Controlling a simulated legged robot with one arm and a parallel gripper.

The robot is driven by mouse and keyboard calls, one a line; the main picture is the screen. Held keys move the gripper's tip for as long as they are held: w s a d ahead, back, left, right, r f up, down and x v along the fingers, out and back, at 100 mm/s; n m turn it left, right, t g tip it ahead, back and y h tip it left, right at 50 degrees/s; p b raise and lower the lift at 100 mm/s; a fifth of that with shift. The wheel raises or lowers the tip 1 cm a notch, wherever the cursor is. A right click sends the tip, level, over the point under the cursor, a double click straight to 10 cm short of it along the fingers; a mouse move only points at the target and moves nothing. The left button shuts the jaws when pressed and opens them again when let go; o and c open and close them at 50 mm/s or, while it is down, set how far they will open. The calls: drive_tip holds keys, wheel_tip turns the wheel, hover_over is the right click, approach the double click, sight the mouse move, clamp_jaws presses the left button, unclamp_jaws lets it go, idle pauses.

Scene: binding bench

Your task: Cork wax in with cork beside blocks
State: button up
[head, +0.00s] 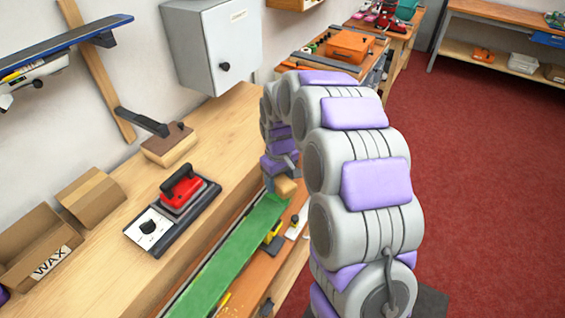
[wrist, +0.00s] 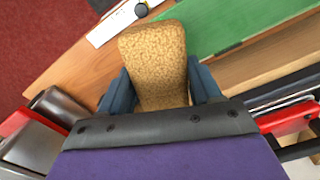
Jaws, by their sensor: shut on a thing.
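My gripper (head: 279,174) is shut on a tan speckled cork (wrist: 154,52), with one dark blue finger on each side of it in the wrist view. The cork (head: 286,187) also shows just below my gripper in the head view, by the far visible part of the green board (head: 228,262). The green board lies lengthwise along the bench's front side and fills the upper right of the wrist view (wrist: 225,25). I cannot tell whether the cork touches it. No wax layer on the board can be made out.
A yellow-and-black clamp (head: 272,234) sits beside the board. Red floor lies clear at right.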

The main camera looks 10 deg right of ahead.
wheel_tip(320, 180, up, 4)
drive_tip(key=shift+w+a+f+p, duration=0.15)
drive_tip(key=shift+f+p, duration=0.1)
drive_tip(key=shift+p, duration=0.4)
drive_tip(key=shift+r, duration=0.3)
drive_tip(key=shift+d, duration=0.45)
